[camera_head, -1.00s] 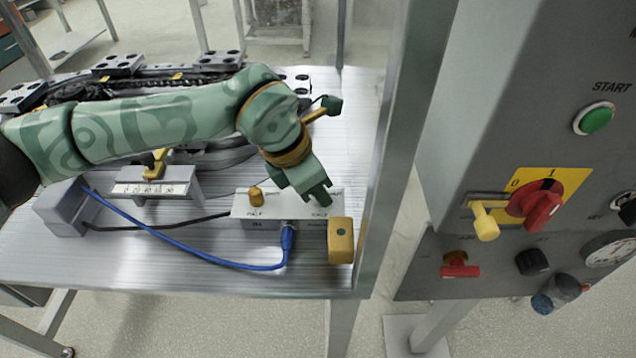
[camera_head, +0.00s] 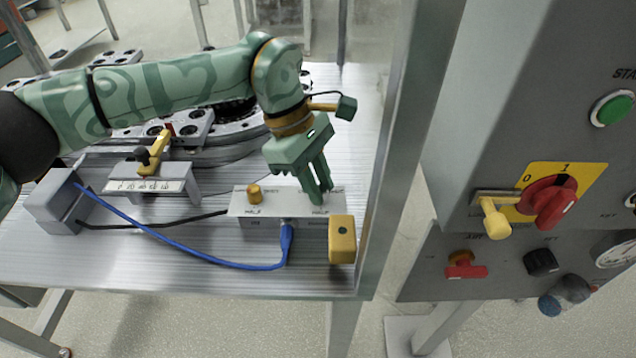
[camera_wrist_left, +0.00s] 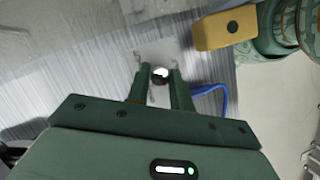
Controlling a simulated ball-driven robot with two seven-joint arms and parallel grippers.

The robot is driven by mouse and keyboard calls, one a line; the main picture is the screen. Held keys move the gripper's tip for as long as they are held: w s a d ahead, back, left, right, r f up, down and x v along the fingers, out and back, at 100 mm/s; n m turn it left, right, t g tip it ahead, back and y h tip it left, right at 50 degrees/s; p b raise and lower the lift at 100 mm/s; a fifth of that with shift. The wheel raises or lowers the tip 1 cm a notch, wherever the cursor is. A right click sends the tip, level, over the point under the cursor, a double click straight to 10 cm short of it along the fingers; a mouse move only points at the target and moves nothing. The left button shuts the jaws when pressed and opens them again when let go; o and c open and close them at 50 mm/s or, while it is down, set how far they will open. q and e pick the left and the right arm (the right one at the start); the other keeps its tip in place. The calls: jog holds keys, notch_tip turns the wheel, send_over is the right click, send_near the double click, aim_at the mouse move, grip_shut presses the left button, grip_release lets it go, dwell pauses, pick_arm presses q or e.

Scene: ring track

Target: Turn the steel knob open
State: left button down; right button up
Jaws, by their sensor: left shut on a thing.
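The steel knob (camera_wrist_left: 159,74) shows in the left wrist view as a small shiny round top between the two fingertips. In the head view the fingers hide it. It sits on the right end of a light grey control box (camera_head: 275,203) on the ribbed bench. The printing near it is partly covered, so I cannot read its setting. My left gripper (camera_head: 321,198) comes down on that end from above, its fingers shut on the steel knob. It also shows in the left wrist view (camera_wrist_left: 160,76). My right gripper is not in view.
A brass knob (camera_head: 254,193) stands on the box's left end. A yellow block (camera_head: 342,240) is close at the right. A blue cable (camera_head: 215,258) runs from the box's front. A grey post (camera_head: 388,150) and a switch panel (camera_head: 480,180) stand to the right.

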pick_arm(q)
jog(key=shift+w+f+m+g+b, duration=0.15)
jog(key=shift+m+b, duration=0.15)
jog(key=shift+m, duration=0.15)
jog(key=shift+w+f+m+g+b, duration=0.15)
jog(key=shift+m+b, duration=0.1)
jog(key=shift+m, duration=0.2)
jog(key=shift+s+m+y+b, duration=0.1)
jog(key=shift+m+y+b, duration=0.3)
jog(key=shift+m, duration=0.1)
jog(key=shift+r+m+g+b, duration=0.1)
jog(key=shift+m+g+b, duration=0.2)
jog(key=shift+m+b, duration=0.45)
jog(key=shift+d+m+y+b, duration=0.1)
jog(key=shift+m+y+b, duration=0.4)
jog(key=shift+m, duration=0.55)
jog(key=m, duration=0.2)
jog(key=m+g+y+b, duration=0.1)
jog(key=m, duration=0.1)
jog(key=shift+r+y, duration=0.1)
jog(key=shift+y, duration=0.2)
jog(key=shift+d+r+m+y+b, duration=0.15)
jog(key=shift+m+y+b, duration=0.15)
jog(key=shift+m+b, duration=0.5)
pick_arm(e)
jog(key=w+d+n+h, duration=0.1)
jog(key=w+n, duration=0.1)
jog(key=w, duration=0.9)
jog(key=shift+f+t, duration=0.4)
